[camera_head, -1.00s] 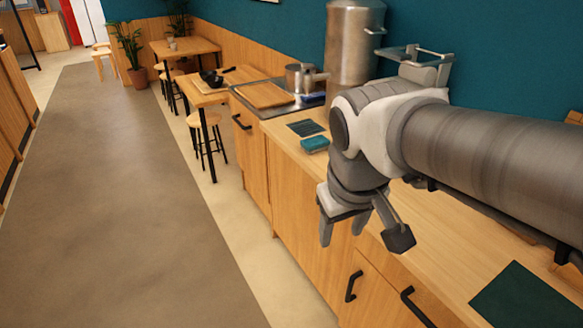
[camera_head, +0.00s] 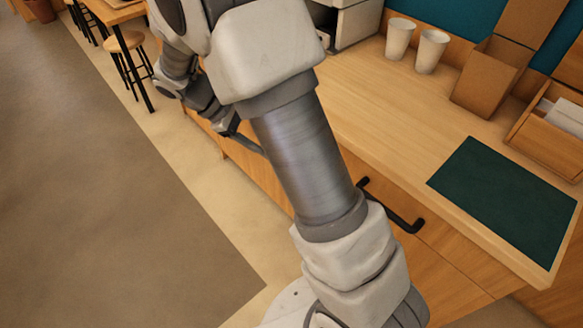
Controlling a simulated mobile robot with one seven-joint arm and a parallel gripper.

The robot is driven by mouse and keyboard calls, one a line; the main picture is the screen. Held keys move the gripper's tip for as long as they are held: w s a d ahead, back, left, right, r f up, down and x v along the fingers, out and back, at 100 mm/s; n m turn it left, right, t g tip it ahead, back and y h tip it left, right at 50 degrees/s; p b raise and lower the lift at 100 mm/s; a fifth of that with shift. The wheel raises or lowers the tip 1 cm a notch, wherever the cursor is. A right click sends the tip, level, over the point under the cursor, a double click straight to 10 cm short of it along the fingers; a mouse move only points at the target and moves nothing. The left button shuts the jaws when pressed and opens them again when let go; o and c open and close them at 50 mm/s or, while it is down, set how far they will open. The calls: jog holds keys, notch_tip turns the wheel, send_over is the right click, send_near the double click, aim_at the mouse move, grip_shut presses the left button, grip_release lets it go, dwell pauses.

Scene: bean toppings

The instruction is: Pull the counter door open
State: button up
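The counter's wooden front shows left of my arm (camera_head: 258,178) and again right of it. A long black handle (camera_head: 395,207) is on the front panel right of my arm, below the worktop. That panel (camera_head: 440,262) appears closed. My arm crosses the middle of the view and hides much of the front, including any other handle there. My gripper (camera_head: 222,118) is at the upper left, beyond the forearm, beside the counter front and far from the visible handle. Its fingers are partly hidden, so I cannot tell how wide they are or whether they touch anything.
The worktop (camera_head: 350,110) carries two white cups (camera_head: 415,45), a dark green mat (camera_head: 505,200), cardboard boxes (camera_head: 490,78) and a grey appliance (camera_head: 345,25). A stool (camera_head: 124,42) stands at the upper left. The floor left of the counter is clear.

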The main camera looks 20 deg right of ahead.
jog(key=w+a+f+n+t+h+b, duration=0.25)
jog(key=f+n+h+b, duration=0.3)
jog(key=f, duration=1.35)
jog(key=w+a+f+n+t+h+b, duration=0.1)
jog(key=w+f+n+t+h+b, duration=0.3)
jog(key=f, duration=1.4)
jog(key=shift+n+g+h, duration=0.35)
jog(key=shift+n+g, duration=0.3)
jog(key=shift+n, duration=0.2)
jog(key=d+b, duration=0.3)
jog(key=d, duration=1.4)
jog(key=shift+w+d+f+b, duration=0.1)
jog(key=shift+d+f+b, duration=0.1)
jog(key=shift+b, duration=0.15)
grip_shut()
